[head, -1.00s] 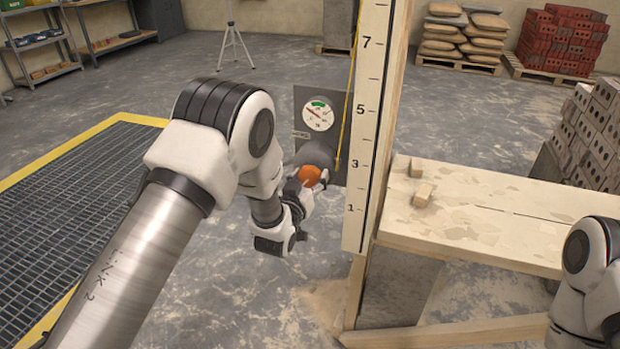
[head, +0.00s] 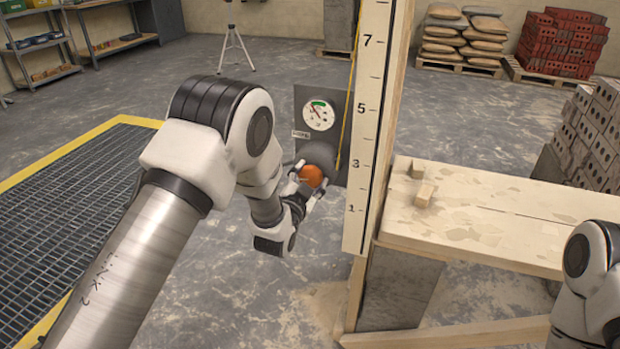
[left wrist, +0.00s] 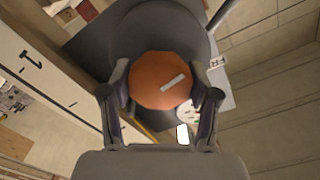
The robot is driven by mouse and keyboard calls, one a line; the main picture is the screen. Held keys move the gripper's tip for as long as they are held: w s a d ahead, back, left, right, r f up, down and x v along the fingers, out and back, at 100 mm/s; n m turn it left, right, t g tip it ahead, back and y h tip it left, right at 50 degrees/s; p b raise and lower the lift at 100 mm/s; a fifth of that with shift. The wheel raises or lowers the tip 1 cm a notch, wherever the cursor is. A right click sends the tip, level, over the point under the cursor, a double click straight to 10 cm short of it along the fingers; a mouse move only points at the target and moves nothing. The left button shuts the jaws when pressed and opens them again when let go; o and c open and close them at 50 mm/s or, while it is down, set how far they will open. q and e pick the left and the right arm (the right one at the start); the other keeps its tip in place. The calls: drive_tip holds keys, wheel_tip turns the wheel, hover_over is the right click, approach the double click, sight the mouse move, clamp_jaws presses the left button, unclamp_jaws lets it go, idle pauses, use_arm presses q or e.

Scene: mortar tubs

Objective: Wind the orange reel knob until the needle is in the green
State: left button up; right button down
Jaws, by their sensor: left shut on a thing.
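The orange reel knob (head: 313,175) sits low on a dark grey panel, in front of a round grey drum. My left gripper (head: 308,181) is shut on it, one finger on each side. In the left wrist view the faceted orange knob (left wrist: 158,68) with a pale bar mark lies between the two fingers (left wrist: 160,88). Above it is the white round gauge (head: 319,116) with a green arc at its top. Its thin needle seems to point up and left, to the left of the green. The right gripper is out of view.
A yellow cord runs past the panel beside a tall numbered board (head: 367,150). A wooden bench (head: 480,220) with two small blocks stands to the right. A yellow-edged floor grate (head: 70,190) lies at the left.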

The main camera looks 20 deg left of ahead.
use_arm(q)
drive_tip(key=shift+r, duration=0.1)
idle(0.4)
drive_tip(key=o, duration=1.2)
drive_tip(key=s, duration=1.2)
drive_tip(key=shift+a, duration=0.15)
